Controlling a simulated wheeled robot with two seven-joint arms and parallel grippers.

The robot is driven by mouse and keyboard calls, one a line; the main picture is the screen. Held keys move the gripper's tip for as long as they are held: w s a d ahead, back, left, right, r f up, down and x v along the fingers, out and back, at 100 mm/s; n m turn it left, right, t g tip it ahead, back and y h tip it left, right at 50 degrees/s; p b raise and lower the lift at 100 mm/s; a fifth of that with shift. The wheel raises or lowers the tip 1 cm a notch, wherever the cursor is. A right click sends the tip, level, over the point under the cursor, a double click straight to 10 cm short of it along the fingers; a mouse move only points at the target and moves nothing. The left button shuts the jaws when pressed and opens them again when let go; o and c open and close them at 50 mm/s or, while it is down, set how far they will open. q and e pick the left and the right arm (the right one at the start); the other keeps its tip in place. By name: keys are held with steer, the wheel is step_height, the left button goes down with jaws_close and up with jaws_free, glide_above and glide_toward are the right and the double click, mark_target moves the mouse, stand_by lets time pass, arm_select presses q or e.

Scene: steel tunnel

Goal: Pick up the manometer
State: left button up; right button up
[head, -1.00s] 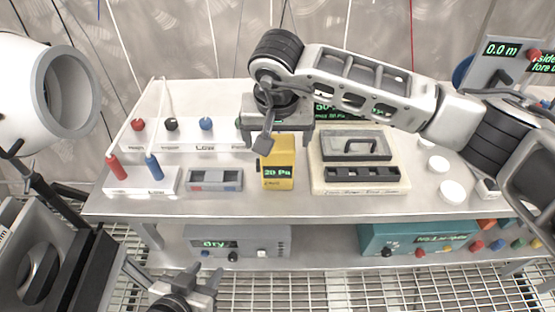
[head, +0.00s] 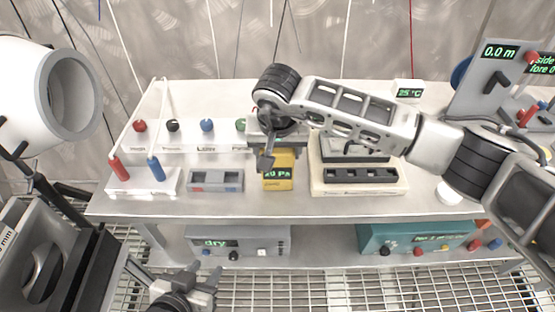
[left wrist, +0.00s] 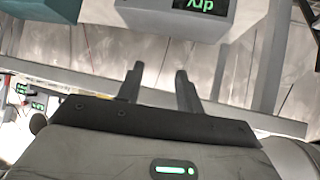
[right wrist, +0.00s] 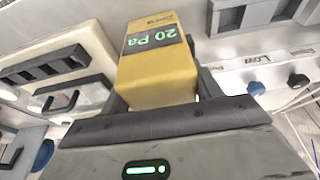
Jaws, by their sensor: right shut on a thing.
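The manometer is a yellow box with a green "20 Pa" display (head: 278,180) on the bench. In the head view its upper part is hidden behind my right gripper (head: 268,155). The right wrist view shows the manometer (right wrist: 158,75) between the two fingers of my right gripper (right wrist: 160,95), which is shut on it. I cannot tell whether it is clear of the bench top. My left gripper (head: 196,280) is open and empty, low in front of the bench; its two spread fingers also show in the left wrist view (left wrist: 158,85).
A grey divided tray (head: 215,180) stands just left of the manometer. A cream case (head: 318,180) with a black handle stands close on the right. A white strip with several knobs (head: 185,145) lies behind. A lower shelf holds a grey "dry" unit (head: 270,238) and a teal unit (head: 372,235).

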steer(key=shift+r, duration=0.2)
step_height(320, 180, up, 3)
steer(key=shift+w+f, duration=0.1)
arm_select(q)
steer(key=b, duration=0.2)
steer(key=f+b, duration=0.1)
steer(key=shift+d+f+b, duration=0.3)
steer(key=shift+b, duration=0.05)
arm_select(e)
steer(key=s+r, duration=1)
steer(key=s, duration=0.4)
steer(key=shift+s, duration=0.1)
